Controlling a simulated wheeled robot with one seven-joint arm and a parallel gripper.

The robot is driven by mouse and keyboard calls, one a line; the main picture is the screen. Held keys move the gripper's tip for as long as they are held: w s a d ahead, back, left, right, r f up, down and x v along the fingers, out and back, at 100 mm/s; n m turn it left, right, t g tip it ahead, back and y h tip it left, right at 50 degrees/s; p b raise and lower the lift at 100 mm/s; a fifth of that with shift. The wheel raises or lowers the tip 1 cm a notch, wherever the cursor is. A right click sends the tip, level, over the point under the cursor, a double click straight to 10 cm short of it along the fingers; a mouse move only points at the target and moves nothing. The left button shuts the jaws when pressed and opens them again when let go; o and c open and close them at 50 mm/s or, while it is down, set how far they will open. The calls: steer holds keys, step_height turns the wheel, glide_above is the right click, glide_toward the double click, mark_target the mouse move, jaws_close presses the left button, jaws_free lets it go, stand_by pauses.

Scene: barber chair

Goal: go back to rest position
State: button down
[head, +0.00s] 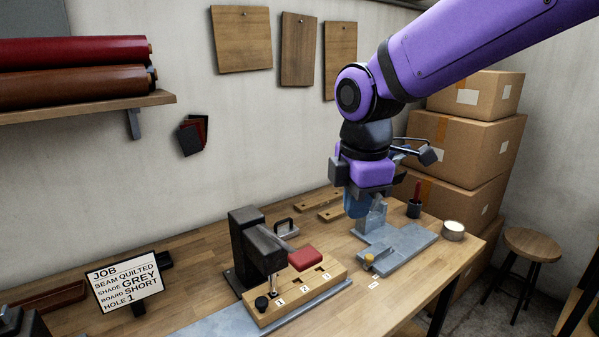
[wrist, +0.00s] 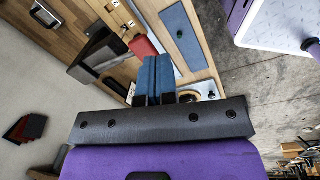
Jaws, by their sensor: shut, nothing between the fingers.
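My gripper (head: 356,210) hangs pointing down over the right part of the wooden workbench (head: 205,262). Its blue fingers are together and hold nothing; they also show closed in the wrist view (wrist: 155,64). In the head view the fingertips are in front of or above a grey metal fixture (head: 408,240), and I cannot tell how big the gap is. The dark press (head: 250,245) stands to the left of my gripper.
A job sign (head: 126,286) stands at the left of the bench. A small round tin (head: 453,230) and a dark cup (head: 414,208) are right of my gripper. Stacked cardboard boxes (head: 465,150) and a stool (head: 532,243) are beyond the bench's right end. A shelf (head: 95,108) juts from the wall.

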steer(key=s+d+r+m+t, duration=0.2)
steer(key=s+d+m, duration=0.5)
steer(key=d+m, duration=0.3)
steer(key=s+d+r+m+t, duration=0.2)
steer(key=s+d+m, duration=0.5)
steer(key=d+m, duration=0.3)
steer(key=shift+s+r+m, duration=0.15)
steer(key=shift+r+m, duration=0.15)
steer(key=shift+r, duration=0.05)
